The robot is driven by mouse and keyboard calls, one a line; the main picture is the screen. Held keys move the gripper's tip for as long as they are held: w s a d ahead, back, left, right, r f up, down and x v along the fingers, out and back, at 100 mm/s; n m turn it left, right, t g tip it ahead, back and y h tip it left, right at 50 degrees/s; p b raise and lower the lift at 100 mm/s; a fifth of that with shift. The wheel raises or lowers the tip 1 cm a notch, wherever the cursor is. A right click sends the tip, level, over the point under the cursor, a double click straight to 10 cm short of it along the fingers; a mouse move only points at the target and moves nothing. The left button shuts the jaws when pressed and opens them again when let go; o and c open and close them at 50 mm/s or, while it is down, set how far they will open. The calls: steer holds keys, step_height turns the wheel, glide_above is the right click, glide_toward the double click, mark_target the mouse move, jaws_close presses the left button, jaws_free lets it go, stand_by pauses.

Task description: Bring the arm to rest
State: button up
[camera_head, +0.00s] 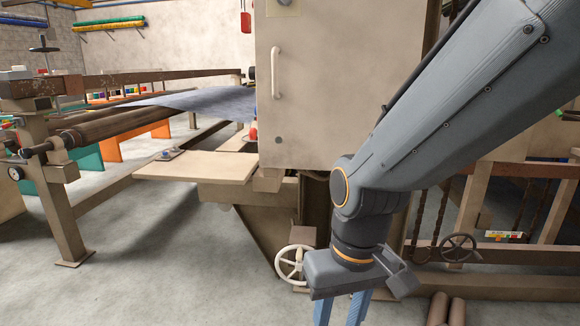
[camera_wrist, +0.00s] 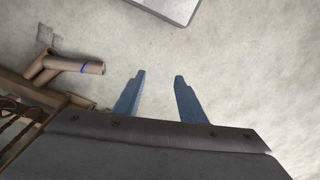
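My gripper (camera_head: 342,310) hangs at the end of my grey arm, pointing down in the head view. Its fingertips are cut off by the bottom edge there. In the wrist view my gripper (camera_wrist: 158,78) shows two blue fingers apart with only bare floor between them. It is open and empty. My arm reaches down from the upper right, in front of the beige cabinet of the machine.
A beige cabinet (camera_head: 300,90) with a handle stands behind my arm. A white handwheel (camera_head: 293,265) is left of my gripper. Brown rolls (camera_head: 457,310) lie on the floor at right and show in the wrist view (camera_wrist: 85,67). Open concrete floor (camera_head: 150,280) lies left.

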steer(key=s+d+r+m+h+p, duration=0.1)
steer(key=s+d+r+m+p, duration=0.1)
steer(key=d+r+p, duration=0.9)
step_height(320, 180, up, 3)
steer(key=m+p, duration=0.1)
steer(key=p, duration=0.5)
steer(key=shift+s+d+p, duration=0.2)
steer(key=shift+d+p, duration=0.15)
